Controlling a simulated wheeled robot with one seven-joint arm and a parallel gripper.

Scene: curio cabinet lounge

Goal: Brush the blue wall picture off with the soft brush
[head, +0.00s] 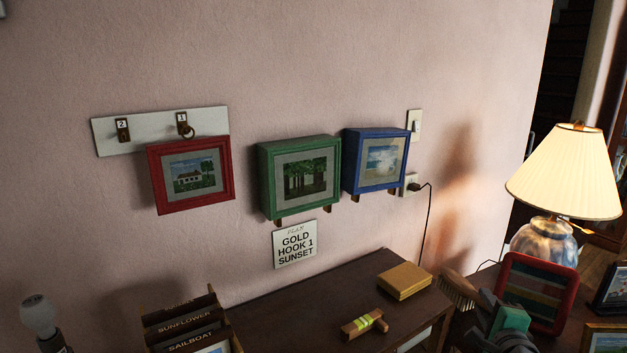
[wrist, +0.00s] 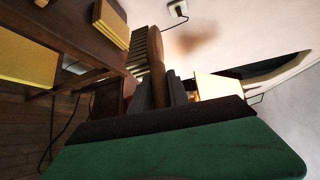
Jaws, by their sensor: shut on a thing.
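The blue wall picture (head: 375,160), a deep blue frame around a beach scene, hangs on the pink wall at the right end of the row of pictures. The soft brush (head: 458,288), with brown bristles, is at the lower right in the head view. My gripper (head: 482,308) is shut on the brush, well below the picture and to its right, apart from it. In the wrist view the brush's wooden body (wrist: 156,60) stands up between my dark fingers, with bristles on its left side. Part of its handle is hidden by the gripper.
Green (head: 262,185) and red (head: 228,170) pictures hang to the left. A lit lamp (head: 563,180), a red-framed picture (head: 508,268) and a cord (head: 428,230) are near my gripper. A yellow box (head: 404,280) and a small wooden tool (head: 362,323) lie on the dark table (head: 320,290).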

